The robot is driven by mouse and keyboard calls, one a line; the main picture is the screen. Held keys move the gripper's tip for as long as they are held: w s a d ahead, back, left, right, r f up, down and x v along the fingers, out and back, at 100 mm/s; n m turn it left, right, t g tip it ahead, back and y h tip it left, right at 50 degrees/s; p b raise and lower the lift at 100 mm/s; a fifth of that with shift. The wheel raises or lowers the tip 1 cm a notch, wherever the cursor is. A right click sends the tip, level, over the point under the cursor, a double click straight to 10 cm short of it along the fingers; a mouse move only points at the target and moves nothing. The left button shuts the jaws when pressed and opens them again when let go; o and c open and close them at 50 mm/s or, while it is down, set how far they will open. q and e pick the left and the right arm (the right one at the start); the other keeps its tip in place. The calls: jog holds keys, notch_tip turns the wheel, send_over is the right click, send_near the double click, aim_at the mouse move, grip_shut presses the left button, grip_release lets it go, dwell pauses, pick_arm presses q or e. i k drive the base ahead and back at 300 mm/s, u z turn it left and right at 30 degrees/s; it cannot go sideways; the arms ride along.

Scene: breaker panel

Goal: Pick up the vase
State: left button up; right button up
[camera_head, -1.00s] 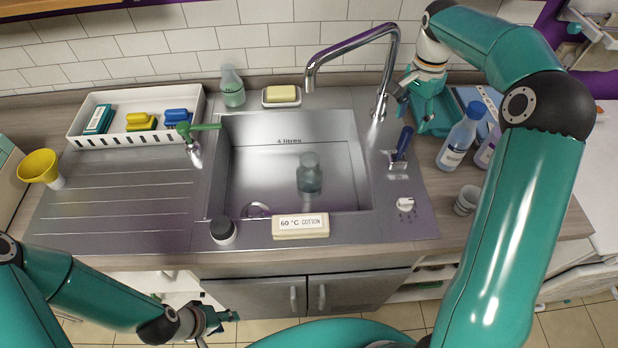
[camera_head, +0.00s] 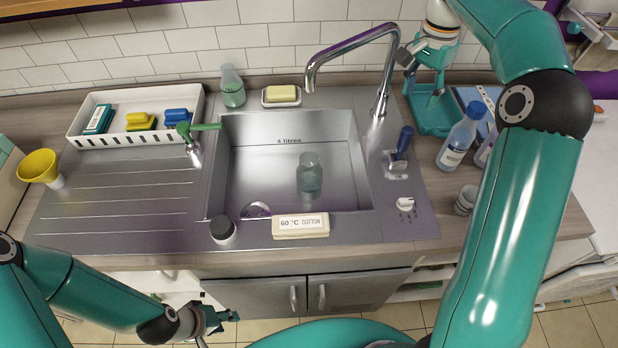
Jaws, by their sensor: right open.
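A grey-green, narrow-necked glass vessel that looks like a vase (camera_head: 309,177) stands in the steel sink basin. A similar clear vessel with green liquid (camera_head: 232,88) stands on the counter behind the sink's left corner. I cannot tell for certain which one is the vase. My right gripper (camera_head: 425,84) is open above the teal caddy (camera_head: 431,122), right of the tap and away from both vessels. Its fingers blend with the caddy's teal. My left gripper (camera_head: 220,316) is low in front of the cabinet, apart from both vessels; its jaw state is unclear.
The tap (camera_head: 352,48) arches over the back right of the sink (camera_head: 240,135). A white tray (camera_head: 135,142) with sponges and a yellow funnel (camera_head: 38,167) are at left. A blue-capped bottle (camera_head: 456,144) and cups stand at right. The ribbed drainer (camera_head: 120,205) is clear.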

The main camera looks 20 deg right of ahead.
aim_at(309, 171)
jog(key=k, duration=1)
